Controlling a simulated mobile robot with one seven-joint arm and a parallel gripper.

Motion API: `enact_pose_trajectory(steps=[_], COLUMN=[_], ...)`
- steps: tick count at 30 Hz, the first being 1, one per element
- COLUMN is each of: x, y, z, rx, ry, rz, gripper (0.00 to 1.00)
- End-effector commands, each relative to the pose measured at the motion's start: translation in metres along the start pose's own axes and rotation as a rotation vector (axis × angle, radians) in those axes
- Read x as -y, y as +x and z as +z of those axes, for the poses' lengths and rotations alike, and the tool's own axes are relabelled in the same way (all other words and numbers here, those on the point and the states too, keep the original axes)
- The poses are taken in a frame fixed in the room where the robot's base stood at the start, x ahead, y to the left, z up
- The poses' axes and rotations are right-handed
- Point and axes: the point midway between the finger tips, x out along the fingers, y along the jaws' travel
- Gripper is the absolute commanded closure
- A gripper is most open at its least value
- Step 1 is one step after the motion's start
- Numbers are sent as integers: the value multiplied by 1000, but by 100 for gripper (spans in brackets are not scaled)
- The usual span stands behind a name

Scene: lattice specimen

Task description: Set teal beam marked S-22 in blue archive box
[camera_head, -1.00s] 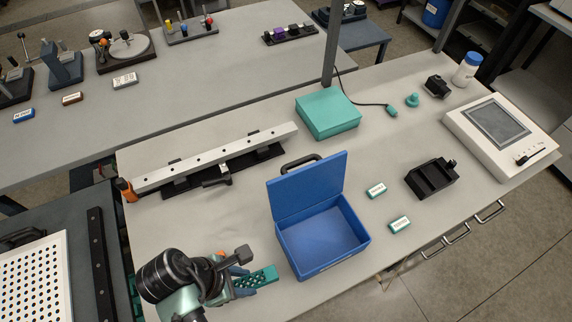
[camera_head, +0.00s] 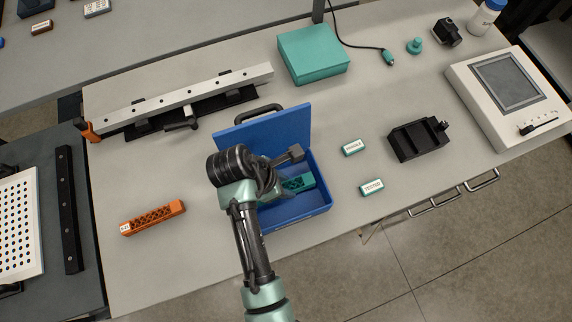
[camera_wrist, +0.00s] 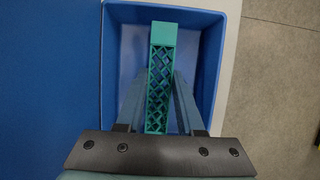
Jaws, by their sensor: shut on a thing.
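The teal lattice beam (camera_head: 298,184) is inside the outline of the open blue archive box (camera_head: 306,211). In the wrist view the beam (camera_wrist: 161,75) lies between the two fingers of my gripper (camera_wrist: 160,88), which is shut on it. The blue box (camera_wrist: 216,62) surrounds the beam there, with its lid to the left. I cannot tell whether the beam touches the box floor. No S-22 mark is readable. In the head view my wrist hides the box's left part and most of the gripper.
An orange lattice beam (camera_head: 153,218) lies left of the box. Two small labelled blocks, one (camera_head: 353,147) and another (camera_head: 371,187), and a black fixture (camera_head: 418,139) are to its right. A long metal rail (camera_head: 190,98) and a teal case (camera_head: 313,53) stand behind.

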Motion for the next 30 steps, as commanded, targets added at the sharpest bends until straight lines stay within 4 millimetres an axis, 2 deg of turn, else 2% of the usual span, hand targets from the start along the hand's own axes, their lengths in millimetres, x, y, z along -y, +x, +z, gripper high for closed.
enact_pose_trajectory(steps=[9, 21, 22, 26, 27, 30], x=[1, 0, 0, 0, 0, 0], y=[37, 42, 42, 41, 41, 41], z=[-16, -17, -17, -17, -17, -17], rx=[0, 0, 0, 0, 0, 0], ry=[0, 1, 1, 1, 1, 1], rz=[-2, 0, 0, 0, 0, 0], gripper=[100, 100, 60, 37, 34, 34])
